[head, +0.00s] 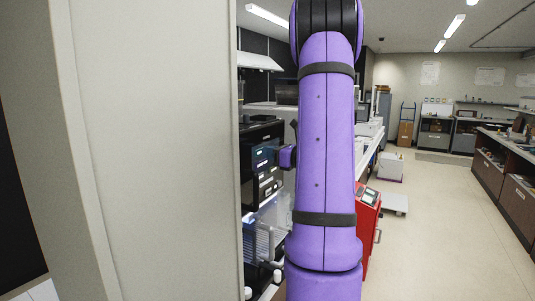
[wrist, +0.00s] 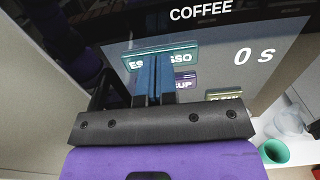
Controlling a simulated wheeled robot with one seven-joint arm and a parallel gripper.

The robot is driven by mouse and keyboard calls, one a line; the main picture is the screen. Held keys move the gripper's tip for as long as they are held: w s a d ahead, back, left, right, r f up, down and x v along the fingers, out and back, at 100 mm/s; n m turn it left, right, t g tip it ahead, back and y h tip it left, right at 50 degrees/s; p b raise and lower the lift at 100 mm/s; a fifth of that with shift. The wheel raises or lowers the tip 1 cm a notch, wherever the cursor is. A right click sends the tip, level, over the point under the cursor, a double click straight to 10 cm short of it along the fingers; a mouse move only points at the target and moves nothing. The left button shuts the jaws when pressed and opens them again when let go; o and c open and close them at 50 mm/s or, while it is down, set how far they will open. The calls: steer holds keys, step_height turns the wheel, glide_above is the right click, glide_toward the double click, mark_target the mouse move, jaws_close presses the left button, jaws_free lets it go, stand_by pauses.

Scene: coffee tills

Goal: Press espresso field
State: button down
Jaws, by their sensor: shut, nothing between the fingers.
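The espresso field (wrist: 183,57) is a teal bar on a dark screen (wrist: 225,70) headed COFFEE, in the wrist view. The screen reads 0 s. My gripper (wrist: 155,60) is shut and empty, its blue fingers side by side. The fingertips lie over the middle of the espresso field and hide some of its letters. I cannot tell whether they touch the screen. In the head view the lit dark machine front (head: 267,170) stands left of my arm, with my gripper (head: 278,155) close to it.
A purple field ending in UP (wrist: 184,83) and a yellowish field (wrist: 225,94) lie below the espresso field. A green cup (wrist: 274,152) stands at lower right in the wrist view. A pale wall panel (head: 150,150) fills the head view's left. Open floor (head: 440,220) lies right.

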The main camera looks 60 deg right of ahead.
steer(key=shift+s+d, duration=0.2)
steer(key=shift+s, duration=2.2)
